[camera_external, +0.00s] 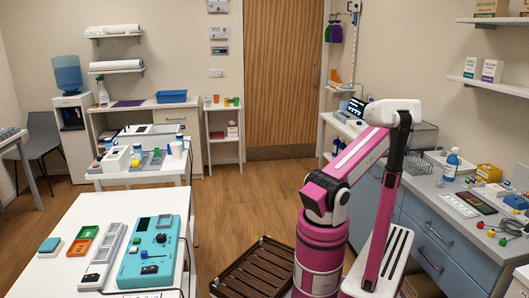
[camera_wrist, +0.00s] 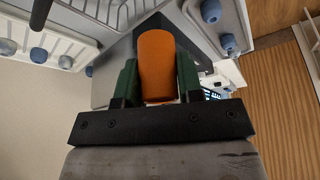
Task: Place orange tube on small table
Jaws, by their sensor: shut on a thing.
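An orange tube (camera_wrist: 157,60) stands out in the middle of the wrist view, between the two green fingers of my gripper (camera_wrist: 158,82). The fingers are shut on its sides. In the external view my pink and white arm rises at the right. My gripper and the tube cannot be made out there. A small white shelf table (camera_external: 222,108) stands against the back wall, left of the wooden door, with several coloured cups on top. Low white tables stand at left, one near (camera_external: 92,215) and one farther back (camera_external: 140,178). I cannot tell which table is the task's.
A grey-blue counter (camera_external: 440,225) with bottles and small items runs along the right wall. A white rack with blue knobs (camera_wrist: 65,62) is close in the wrist view.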

